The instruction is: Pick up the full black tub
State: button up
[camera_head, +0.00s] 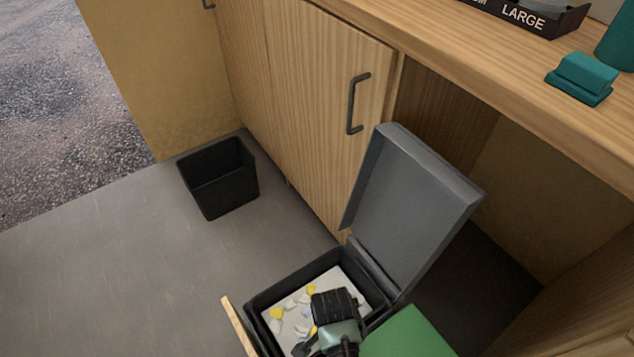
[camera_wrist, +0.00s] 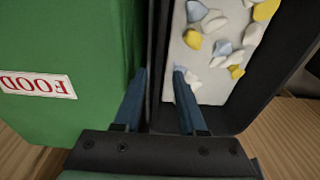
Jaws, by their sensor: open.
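The full black tub (camera_head: 262,288) is at the bottom of the head view, with white, yellow and pale blue pieces on a light surface inside it. It also shows at the right of the wrist view (camera_wrist: 262,92). My gripper (camera_head: 336,318) is over the tub's right side in the head view, hiding part of it; its fingertips are hidden there. In the wrist view my gripper (camera_wrist: 160,78) is open, with one blue finger on each side of the dark tub wall beside the green bin. I cannot tell whether either finger touches it.
A green bin (camera_head: 408,335) labelled FOOD stands right beside the tub. A raised grey lid (camera_head: 415,205) stands behind them. A wooden panel (camera_head: 238,325) edges the left side. Another black tub (camera_head: 218,178), seemingly empty, stands on the floor by the cabinet (camera_head: 320,95). The floor at left is clear.

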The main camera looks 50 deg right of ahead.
notch_tip(320, 180, down, 3)
jog(key=shift+d+r+b, duration=0.15)
jog(key=shift+r+b, duration=0.05)
jog(key=shift+b, duration=0.2)
jog(key=shift+r, duration=0.1)
grip_shut()
dwell(0.9)
